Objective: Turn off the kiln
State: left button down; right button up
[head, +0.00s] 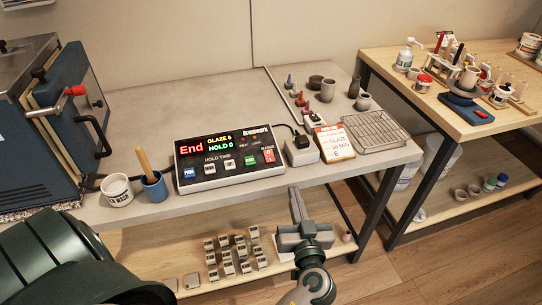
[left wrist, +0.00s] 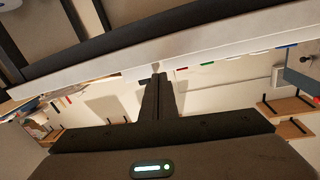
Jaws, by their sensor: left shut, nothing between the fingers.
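The kiln (head: 28,150) stands at the left end of the grey table, a dark blue box with its door ajar and a red-knobbed handle. My left gripper (head: 295,192) is shut and empty, just in front of the table edge, right of the controller. Its closed fingers (left wrist: 156,85) also show in the left wrist view.
A white pot (head: 117,190) and a blue cup (head: 154,187) with a wooden tool stand left of the controller. A black plug in a grey socket box (head: 301,151), a card (head: 335,142) and a wire rack (head: 376,131) lie right. Small tiles (head: 228,268) sit on the lower shelf.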

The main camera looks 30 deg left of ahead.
aim_at(271, 166)
pick_arm(q)
notch_tip(271, 166, up, 7)
jog(key=s+a+n+g+y, duration=0.1)
jog(key=s+a+n+y, duration=0.1)
jog(key=n+y, duration=0.1)
jog(key=shift+s, duration=0.25)
pick_arm(e)
jog(key=shift+s+d+f, duration=0.1)
jog(key=shift+s+d, duration=0.05)
jog(key=shift+s, duration=0.3)
